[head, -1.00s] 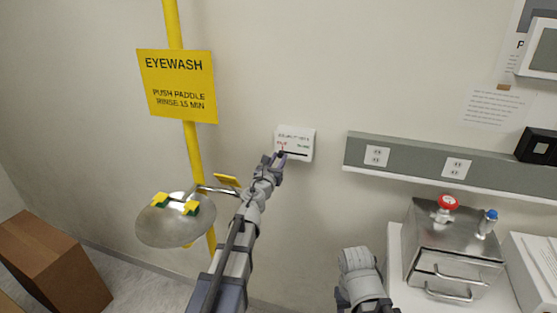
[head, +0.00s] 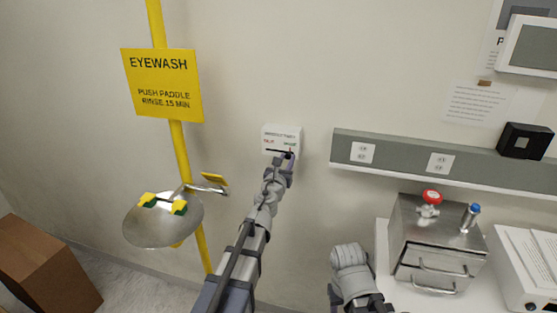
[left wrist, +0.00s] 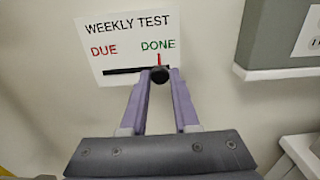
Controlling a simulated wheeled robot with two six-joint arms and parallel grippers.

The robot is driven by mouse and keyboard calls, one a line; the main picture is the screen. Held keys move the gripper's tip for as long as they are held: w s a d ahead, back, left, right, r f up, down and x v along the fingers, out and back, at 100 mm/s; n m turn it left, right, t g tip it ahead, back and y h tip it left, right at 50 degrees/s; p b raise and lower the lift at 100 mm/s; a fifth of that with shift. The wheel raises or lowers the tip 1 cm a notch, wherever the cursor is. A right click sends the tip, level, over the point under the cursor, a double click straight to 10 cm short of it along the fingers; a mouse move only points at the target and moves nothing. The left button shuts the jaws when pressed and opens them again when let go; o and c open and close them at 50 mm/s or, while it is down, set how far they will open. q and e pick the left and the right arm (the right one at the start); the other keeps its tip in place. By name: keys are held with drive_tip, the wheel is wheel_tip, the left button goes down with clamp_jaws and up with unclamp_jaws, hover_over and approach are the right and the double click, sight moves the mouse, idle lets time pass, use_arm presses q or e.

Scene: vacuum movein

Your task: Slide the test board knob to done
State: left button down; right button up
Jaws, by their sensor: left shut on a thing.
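The white test board (head: 281,134) is on the wall, and it also shows in the left wrist view (left wrist: 112,30). It reads "WEEKLY TEST", with "DUE" in red at left and "DONE" in green at right above a black slot. The dark round knob (left wrist: 160,75) sits near the slot's right end, below "DONE", with a red pointer rising from it. My left gripper (head: 288,157) is at the board, its two fingers shut on the knob. My right arm shows low in the head view, but I cannot make out its fingers.
A yellow eyewash sign (head: 162,84), a pipe and a metal bowl (head: 160,222) stand left of my left arm. A grey outlet rail (head: 400,157) runs along the wall at right, above a metal box (head: 437,242) with red and blue valves.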

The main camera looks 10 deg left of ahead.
use_arm(q)
drive_tip(key=shift+d, duration=0.25)
drive_tip(key=c, duration=0.7)
unclamp_jaws()
drive_tip(key=shift+d, duration=0.1)
drive_tip(key=s, duration=0.8)
drive_tip(key=shift+a, duration=0.25)
drive_tip(key=shift+w, duration=0.1)
